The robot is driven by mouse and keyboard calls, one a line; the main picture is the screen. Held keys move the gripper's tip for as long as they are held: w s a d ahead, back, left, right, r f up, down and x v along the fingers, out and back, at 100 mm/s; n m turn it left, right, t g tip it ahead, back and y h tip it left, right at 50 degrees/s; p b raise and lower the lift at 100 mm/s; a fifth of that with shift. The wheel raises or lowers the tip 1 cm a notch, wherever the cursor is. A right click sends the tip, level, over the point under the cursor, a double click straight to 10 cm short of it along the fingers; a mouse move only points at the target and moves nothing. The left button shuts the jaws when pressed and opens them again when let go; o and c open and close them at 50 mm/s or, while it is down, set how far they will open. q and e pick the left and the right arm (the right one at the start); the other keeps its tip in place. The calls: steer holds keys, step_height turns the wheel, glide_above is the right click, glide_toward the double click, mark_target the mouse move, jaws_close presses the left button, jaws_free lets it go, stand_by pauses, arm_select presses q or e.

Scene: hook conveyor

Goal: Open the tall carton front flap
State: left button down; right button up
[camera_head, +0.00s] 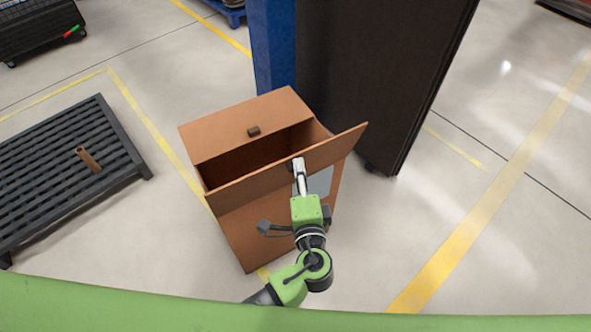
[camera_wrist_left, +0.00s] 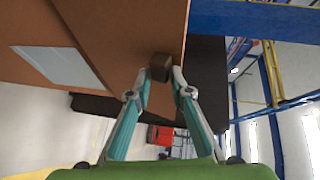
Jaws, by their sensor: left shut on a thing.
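The tall brown carton (camera_head: 243,238) stands on the floor, its dark inside visible from above. Its front flap (camera_head: 245,184) stands up along the near edge, angled away from the opening. My left gripper (camera_head: 298,166) is at the flap's upper edge. In the left wrist view my left gripper (camera_wrist_left: 162,82) is shut on a small dark brown tab (camera_wrist_left: 160,67) at the flap's edge. My right gripper is in neither view.
A blue post (camera_head: 272,45) and a tall black panel (camera_head: 375,75) stand close behind the carton. A black slatted pallet (camera_head: 60,165) with a small brown piece (camera_head: 88,159) lies to the left. Open floor with yellow lines lies to the right.

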arm_select(q)
steer(key=shift+s+f, duration=0.3)
steer(key=shift+f, duration=0.25)
steer(key=shift+s+f, duration=0.3)
steer(key=shift+f, duration=0.25)
steer(key=c, duration=2.2)
jaws_free()
steer(key=o, duration=0.3)
steer(key=shift+w+f, duration=0.15)
steer(key=shift+w, duration=0.15)
steer(key=shift+a, duration=0.1)
steer(key=shift+s, duration=0.1)
steer(key=r+v, duration=0.1)
steer(key=v, duration=1.1)
steer(key=shift+d, duration=0.2)
steer(key=shift+r, duration=0.1)
